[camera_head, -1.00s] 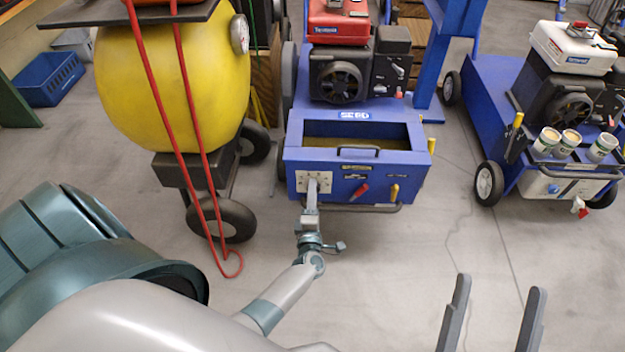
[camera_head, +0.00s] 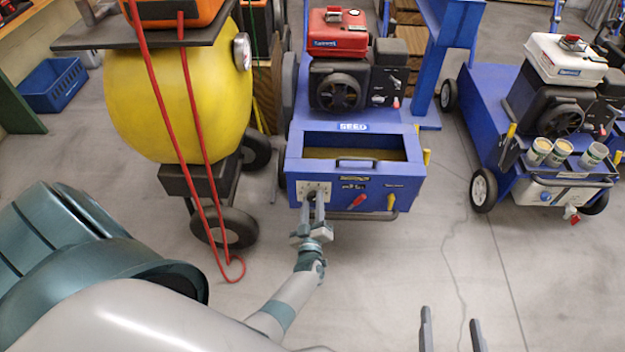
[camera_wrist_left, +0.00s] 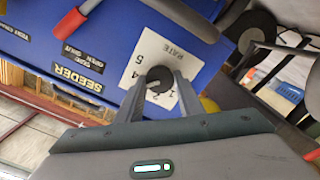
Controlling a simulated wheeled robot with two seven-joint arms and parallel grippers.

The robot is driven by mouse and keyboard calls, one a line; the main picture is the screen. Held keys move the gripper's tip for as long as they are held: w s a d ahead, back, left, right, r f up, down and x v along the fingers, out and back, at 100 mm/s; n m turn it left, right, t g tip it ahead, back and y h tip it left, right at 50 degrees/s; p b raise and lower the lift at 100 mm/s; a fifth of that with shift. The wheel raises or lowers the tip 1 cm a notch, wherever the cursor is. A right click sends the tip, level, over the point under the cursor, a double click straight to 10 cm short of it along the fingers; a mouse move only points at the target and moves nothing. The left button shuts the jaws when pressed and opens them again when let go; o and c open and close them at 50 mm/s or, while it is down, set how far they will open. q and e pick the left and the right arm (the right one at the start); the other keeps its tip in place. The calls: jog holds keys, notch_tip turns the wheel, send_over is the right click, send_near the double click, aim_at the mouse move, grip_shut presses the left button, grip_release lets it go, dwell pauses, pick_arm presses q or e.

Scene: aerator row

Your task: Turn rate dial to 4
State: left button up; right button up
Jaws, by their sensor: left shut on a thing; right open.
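The rate dial (camera_wrist_left: 158,78) is a dark round knob on a white plate (camera_wrist_left: 150,40) marked RATE, with the numbers 4, 5, 1 and 2 showing around it. The plate (camera_head: 326,187) sits at the left of the blue seeder's front (camera_head: 400,182) in the head view. My left gripper (camera_head: 312,196) reaches the plate from the front and is shut on the dial; its two fingers flank the knob in the left wrist view (camera_wrist_left: 160,84). The dial's pointer cannot be made out. My right gripper (camera_head: 452,335) is open and empty over the floor at the bottom edge.
A red-handled lever (camera_head: 357,202) and a yellow one (camera_head: 391,201) stand right of the dial. A yellow tank (camera_head: 170,90) with hanging red hose is close on the left. A second blue machine (camera_head: 495,130) with cups stands right. Floor in front is clear.

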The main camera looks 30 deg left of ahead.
pick_arm(q)
jog(key=shift+m+p, duration=0.4)
jog(key=shift+m, duration=1.4)
pick_arm(e)
jog(key=shift+s+d+f+g+h, duration=0.15)
jog(key=shift+s+d+f+g, duration=0.15)
jog(key=shift+f, duration=0.25)
jog(key=shift+s+d+f+g+h, duration=0.1)
jog(key=shift+s+f+g, duration=0.15)
jog(key=shift+f+g, duration=0.25)
jog(key=shift+s+d+f+g+h, duration=0.2)
jog(key=shift+s+f+g, duration=0.1)
jog(key=shift+f, duration=0.3)
pick_arm(q)
jog(key=o, duration=1)
jog(key=shift+o, duration=0.2)
pick_arm(e)
jog(key=shift+w, duration=0.1)
